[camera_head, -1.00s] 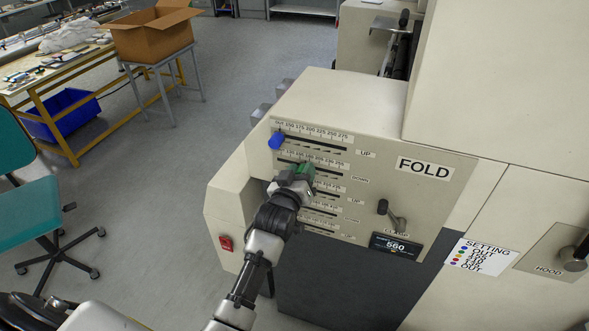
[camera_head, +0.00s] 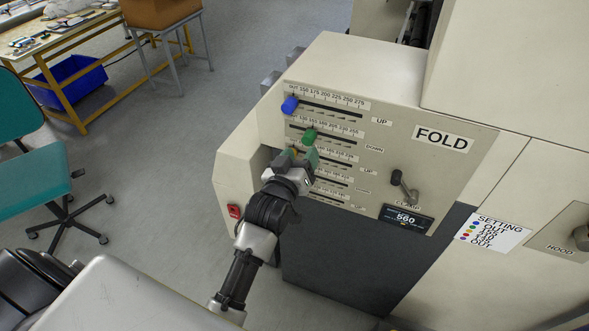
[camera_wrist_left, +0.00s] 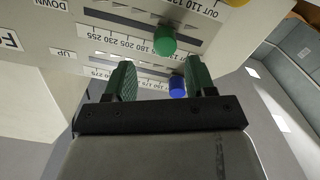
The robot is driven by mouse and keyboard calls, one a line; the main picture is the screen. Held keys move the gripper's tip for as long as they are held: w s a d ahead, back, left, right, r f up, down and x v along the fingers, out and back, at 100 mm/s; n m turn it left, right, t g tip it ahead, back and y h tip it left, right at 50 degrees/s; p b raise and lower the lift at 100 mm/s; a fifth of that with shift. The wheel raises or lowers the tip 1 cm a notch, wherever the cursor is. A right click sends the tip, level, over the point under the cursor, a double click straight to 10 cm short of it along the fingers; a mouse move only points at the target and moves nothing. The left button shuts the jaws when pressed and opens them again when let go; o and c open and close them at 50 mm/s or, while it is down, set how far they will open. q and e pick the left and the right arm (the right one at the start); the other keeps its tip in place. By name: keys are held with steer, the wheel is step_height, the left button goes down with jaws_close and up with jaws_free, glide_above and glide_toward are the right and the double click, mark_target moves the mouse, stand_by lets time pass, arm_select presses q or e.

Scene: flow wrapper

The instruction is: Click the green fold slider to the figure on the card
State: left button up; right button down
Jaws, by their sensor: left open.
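The green slider knob (camera_head: 309,136) sits in the second slot of the fold panel (camera_head: 375,158), towards the left end, beside the label DOWN. It also shows in the left wrist view (camera_wrist_left: 165,40). My left gripper (camera_head: 302,156) is open with green finger pads, just below the knob and apart from it. In the left wrist view my left gripper (camera_wrist_left: 158,78) has nothing between its fingers; the green knob is beyond the tips. The setting card (camera_head: 492,232) is on the machine at right; its figures are too small to read surely. My right gripper is not in view.
A blue knob (camera_head: 290,104) stands in the slot above, near the left end. A yellow knob (camera_wrist_left: 236,2) is at the wrist view's top edge. A crank handle (camera_head: 403,188) and a display (camera_head: 407,219) are on the panel's right.

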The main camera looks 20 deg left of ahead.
arm_select(q)
steer(key=s, duration=0.4)
steer(key=shift+d+b, duration=0.1)
steer(key=shift+b, duration=0.2)
steer(key=s+d+f+m+g+h+b, duration=0.1)
steer(key=s+f+g, duration=0.2)
steer(key=f, duration=0.9)
steer(key=s+d+f+m+g, duration=0.1)
steer(key=s+f+m+g, duration=0.2)
steer(key=f, duration=1)
steer(key=s+d+f+g+h+b, duration=0.15)
steer(key=s+f, duration=0.25)
steer(key=f, duration=0.8)
steer(key=s+a+f+m+g, duration=0.1)
steer(key=s+a+f+g, duration=0.1)
steer(key=s+f, duration=0.5)
steer(key=s+a+f+m+g+y, duration=0.1)
steer(key=s+f+g, duration=0.3)
steer(key=s, duration=1)
steer(key=s+a+f+m+g+y+b, duration=0.1)
steer(key=s+a+f+g, duration=0.2)
steer(key=s+f, duration=0.6)
steer(key=shift+s+f, duration=0.35)
steer(key=shift+s, duration=0.75)
